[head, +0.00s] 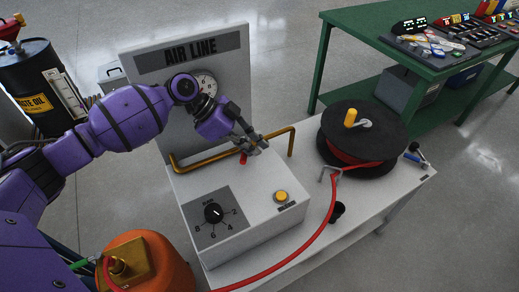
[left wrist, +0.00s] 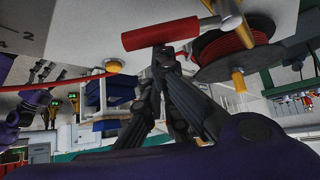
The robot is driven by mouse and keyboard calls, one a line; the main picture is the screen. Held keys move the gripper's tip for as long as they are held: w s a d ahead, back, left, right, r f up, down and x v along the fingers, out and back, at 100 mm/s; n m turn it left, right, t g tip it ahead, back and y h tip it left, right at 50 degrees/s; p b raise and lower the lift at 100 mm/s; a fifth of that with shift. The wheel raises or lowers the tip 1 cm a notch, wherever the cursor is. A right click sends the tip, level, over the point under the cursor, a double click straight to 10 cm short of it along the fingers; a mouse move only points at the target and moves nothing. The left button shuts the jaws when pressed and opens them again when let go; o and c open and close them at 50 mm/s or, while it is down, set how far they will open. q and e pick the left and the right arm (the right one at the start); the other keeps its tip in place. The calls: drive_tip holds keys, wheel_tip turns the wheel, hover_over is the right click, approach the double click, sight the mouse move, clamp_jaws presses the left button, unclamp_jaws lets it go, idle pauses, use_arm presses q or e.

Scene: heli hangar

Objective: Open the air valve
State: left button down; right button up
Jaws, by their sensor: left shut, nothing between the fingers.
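The air valve's red lever handle (left wrist: 160,34) lies across the top of the left wrist view, on a brass stem. In the head view only a small red part of the handle (head: 243,159) shows beside the brass pipe (head: 291,142) on the white bench; my fingers hide the rest. My left gripper (head: 256,144) is shut and empty, its fingertips right at the handle. In the left wrist view the fingertips (left wrist: 163,52) are just below the handle; I cannot tell whether they touch. My right gripper (left wrist: 42,70) appears small at the left there, its finger state unclear.
An AIR LINE panel (head: 232,62) with a gauge (head: 205,84) stands behind the pipe. A control box with a dial (head: 214,212) and yellow button (head: 281,196) is in front. A hose reel (head: 390,135) and red hose (head: 318,232) are at right. A green table (head: 380,22) stands beyond.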

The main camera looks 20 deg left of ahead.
sight(244, 154)
use_arm(q)
drive_tip(key=shift+s+a+f+m+g, duration=0.1)
drive_tip(key=shift+s+a+m+g, duration=0.05)
drive_tip(key=shift+a+m+g, duration=0.2)
drive_tip(key=shift+s+a+r, duration=0.1)
drive_tip(key=shift+s+a, duration=0.05)
drive_tip(key=shift+a, duration=0.25)
drive_tip(key=shift+s+a+r, duration=0.1)
drive_tip(key=shift+a, duration=1.8)
wheel_tip(244, 154, up, 10)
